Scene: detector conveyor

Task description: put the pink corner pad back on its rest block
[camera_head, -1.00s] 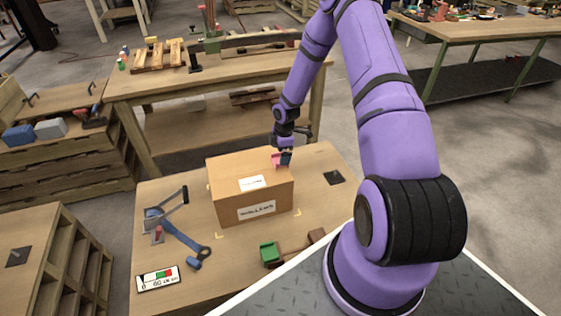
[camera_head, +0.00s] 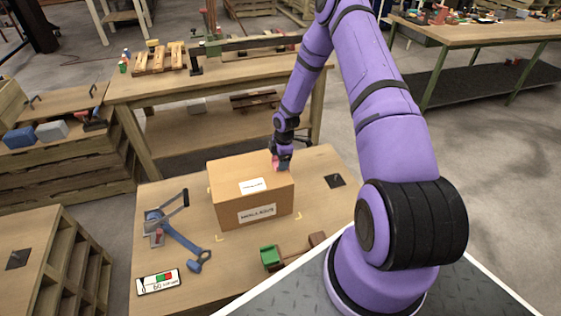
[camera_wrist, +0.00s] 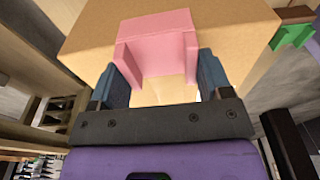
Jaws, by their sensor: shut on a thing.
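The pink corner pad (camera_head: 276,162) is at the far right corner of the cardboard box (camera_head: 230,206), by its top edge. In the wrist view the pad (camera_wrist: 160,42) is an angled pink piece against the box. My gripper (camera_head: 282,166) is at that corner. In the wrist view my gripper (camera_wrist: 163,82) has its blue-grey fingers on either side of the pad, shut on it. I cannot tell whether the pad presses on the box. A brown block (camera_head: 317,239) with nothing on it lies at the table's front right, beside a green corner pad (camera_head: 269,256).
The box stands on a wooden table (camera_head: 158,235). A blue strapping tool (camera_head: 182,235) and a small gauge panel (camera_head: 158,281) lie left of it. A black square plate (camera_head: 335,181) lies to the right. A longer bench (camera_head: 150,93) stands behind.

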